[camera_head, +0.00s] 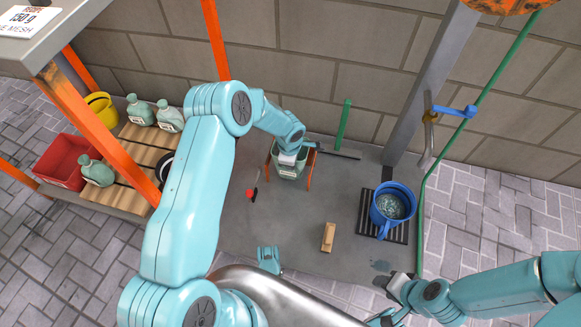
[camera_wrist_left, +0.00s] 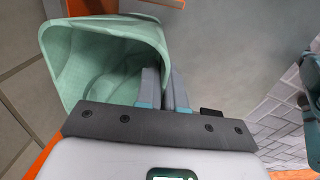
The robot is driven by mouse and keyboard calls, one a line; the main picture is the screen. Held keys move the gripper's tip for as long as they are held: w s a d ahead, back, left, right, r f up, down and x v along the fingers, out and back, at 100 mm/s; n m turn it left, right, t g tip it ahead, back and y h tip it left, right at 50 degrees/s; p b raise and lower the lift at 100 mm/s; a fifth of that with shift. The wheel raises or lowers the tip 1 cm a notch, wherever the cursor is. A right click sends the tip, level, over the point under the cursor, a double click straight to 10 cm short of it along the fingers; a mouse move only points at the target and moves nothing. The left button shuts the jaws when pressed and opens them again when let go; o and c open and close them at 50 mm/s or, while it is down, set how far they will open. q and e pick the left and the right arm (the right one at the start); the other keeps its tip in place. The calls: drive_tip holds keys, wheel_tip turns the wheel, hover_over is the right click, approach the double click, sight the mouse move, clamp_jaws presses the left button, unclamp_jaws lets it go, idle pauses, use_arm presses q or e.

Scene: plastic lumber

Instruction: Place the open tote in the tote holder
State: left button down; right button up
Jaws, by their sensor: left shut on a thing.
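The open tote (camera_head: 290,170) is a pale green bucket with a white label, near the wall in the head view. In the left wrist view the tote (camera_wrist_left: 85,55) shows its open mouth, and the inside looks empty. My left gripper (camera_head: 289,157) is shut on its rim; the fingers (camera_wrist_left: 167,92) show at the rim's right side. Orange legs of what looks like the tote holder (camera_head: 311,168) stand on both sides of the tote. I cannot tell whether the tote rests in it. My right gripper (camera_head: 392,284) is at lower right, its jaws unclear.
A blue bucket (camera_head: 381,216) stands on a dark slatted mat (camera_head: 367,216) at right. A tan wooden block (camera_head: 328,237) and a red-ended tool (camera_head: 250,193) lie on the grey floor.

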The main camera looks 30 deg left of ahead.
use_arm(q)
wheel_tip(320, 180, down, 2)
drive_tip(key=shift+f, duration=0.1)
use_arm(e)
drive_tip(key=shift+w+f, duration=0.3)
drive_tip(key=shift+f, duration=0.1)
drive_tip(key=shift+d+f, duration=0.1)
use_arm(q)
drive_tip(key=shift+b, duration=0.35)
drive_tip(key=c, duration=1.2)
unclamp_jaws()
drive_tip(key=shift+c, duration=0.2)
use_arm(e)
drive_tip(key=shift+w+f, duration=0.1)
drive_tip(key=shift+w, duration=0.05)
